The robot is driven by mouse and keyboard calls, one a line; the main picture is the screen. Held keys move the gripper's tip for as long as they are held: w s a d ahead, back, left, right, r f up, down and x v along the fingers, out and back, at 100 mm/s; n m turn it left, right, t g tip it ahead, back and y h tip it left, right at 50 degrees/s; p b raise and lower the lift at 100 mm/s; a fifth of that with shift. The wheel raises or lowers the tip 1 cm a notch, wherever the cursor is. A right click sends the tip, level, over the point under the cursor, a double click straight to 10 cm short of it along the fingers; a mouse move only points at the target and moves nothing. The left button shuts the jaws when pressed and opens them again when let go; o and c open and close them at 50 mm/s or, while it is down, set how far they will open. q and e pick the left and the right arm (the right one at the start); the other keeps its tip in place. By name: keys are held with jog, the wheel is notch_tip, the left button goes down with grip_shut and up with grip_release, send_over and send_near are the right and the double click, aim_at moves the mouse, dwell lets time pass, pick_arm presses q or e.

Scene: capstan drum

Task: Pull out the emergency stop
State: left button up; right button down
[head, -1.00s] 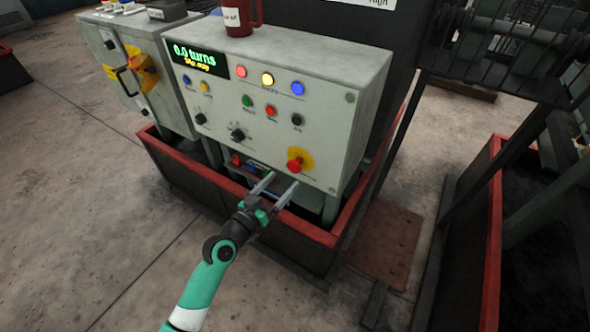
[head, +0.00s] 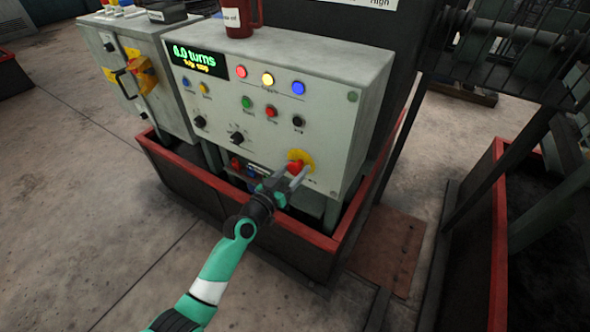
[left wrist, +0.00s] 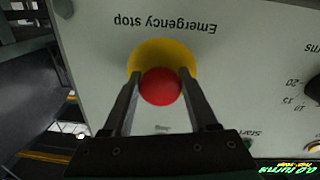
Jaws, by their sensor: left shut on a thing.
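The emergency stop (head: 296,166) is a red mushroom button on a yellow disc at the lower right of the grey control panel's face. In the left wrist view the red button (left wrist: 161,87) sits between my two fingers, under an upside-down "Emergency stop" label. My left gripper (head: 293,173) has one finger on each side of the button and is shut on it. The fingers hide part of the button's sides. My right gripper is in neither view.
The control panel (head: 325,110) carries several lamps, buttons and knobs, and a green display. A red-rimmed trough (head: 320,241) surrounds the panel's base. A cabinet with a yellow-and-red switch (head: 142,72) stands at left.

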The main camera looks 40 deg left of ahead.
pick_arm(q)
grip_shut()
jog(key=shift+s+d+r, duration=0.1)
jog(key=shift+s+d, duration=0.05)
jog(key=shift+s, duration=0.4)
jog(key=o, duration=0.6)
grip_release()
jog(key=o, duration=0.3)
jog(key=shift+s+d, duration=0.1)
jog(key=shift+s, duration=0.1)
jog(key=shift+o, duration=0.2)
